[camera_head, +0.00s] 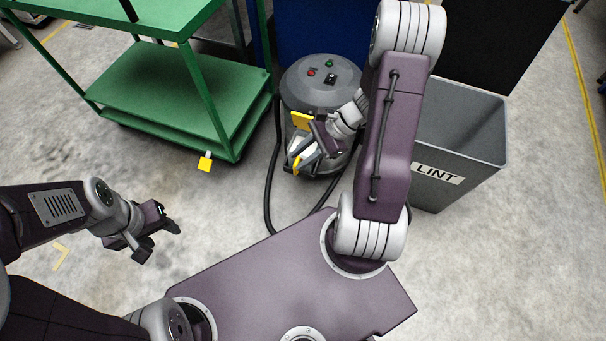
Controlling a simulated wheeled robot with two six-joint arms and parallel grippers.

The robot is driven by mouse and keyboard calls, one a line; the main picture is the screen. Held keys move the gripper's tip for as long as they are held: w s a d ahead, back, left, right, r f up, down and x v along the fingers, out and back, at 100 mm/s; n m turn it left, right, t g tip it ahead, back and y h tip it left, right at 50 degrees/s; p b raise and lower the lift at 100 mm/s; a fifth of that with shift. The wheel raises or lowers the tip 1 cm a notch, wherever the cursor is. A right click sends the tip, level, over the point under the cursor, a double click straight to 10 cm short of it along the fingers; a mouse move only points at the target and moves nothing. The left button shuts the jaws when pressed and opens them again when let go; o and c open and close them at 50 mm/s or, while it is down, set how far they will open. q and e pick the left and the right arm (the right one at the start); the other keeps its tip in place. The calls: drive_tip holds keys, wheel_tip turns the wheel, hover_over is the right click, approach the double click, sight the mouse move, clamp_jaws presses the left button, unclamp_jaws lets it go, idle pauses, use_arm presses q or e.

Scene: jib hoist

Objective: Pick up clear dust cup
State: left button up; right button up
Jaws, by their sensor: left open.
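A grey canister vacuum (310,88) with a red and a green button on its lid stands on the floor at the top middle. My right gripper (302,157) reaches down to the front of it, beside a yellow part (302,120). Another yellow piece shows at its fingertips. The gripper hides much of this spot, and I cannot tell whether it is shut on anything. I cannot make out a clear dust cup for certain. My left gripper (160,242) is open and empty above the floor at the lower left, far from the vacuum.
A green two-shelf cart (170,88) stands left of the vacuum, with a yellow tag (205,163) near its corner. A grey LINT bin (470,150) stands to the right. A black hose (268,190) loops on the floor. The floor between the cart and my base is mostly clear.

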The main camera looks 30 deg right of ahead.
drive_tip(key=w+d+f+m+t+b, duration=0.2)
drive_tip(key=d+f+m+b, duration=0.1)
drive_tip(key=f, duration=0.3)
drive_tip(key=w+d+f+m+t+b, duration=0.2)
drive_tip(key=d+f+m+b, duration=0.15)
drive_tip(key=f, duration=0.25)
drive_tip(key=m+t+b, duration=0.2)
drive_tip(key=m+t, duration=0.1)
approach(300, 156)
drive_tip(key=b+x, duration=0.2)
drive_tip(key=x, duration=0.3)
drive_tip(key=shift+r+b, duration=0.1)
drive_tip(key=shift+b, duration=0.3)
drive_tip(key=shift+w+a+h, duration=0.1)
drive_tip(key=shift+h, duration=0.2)
drive_tip(key=b+x, duration=0.3)
drive_tip(key=x, duration=0.1)
drive_tip(key=shift+w+a+b, duration=0.15)
drive_tip(key=shift+w+b, duration=0.05)
drive_tip(key=shift+b, duration=0.15)
drive_tip(key=shift+w+a+f, duration=0.2)
drive_tip(key=shift+w+f, duration=0.05)
drive_tip(key=shift+r, duration=0.1)
use_arm(q)
wheel_tip(300, 156, down, 20)
drive_tip(key=shift+r, duration=0.25)
use_arm(e)
clamp_jaws()
use_arm(q)
drive_tip(key=shift+a, duration=0.1)
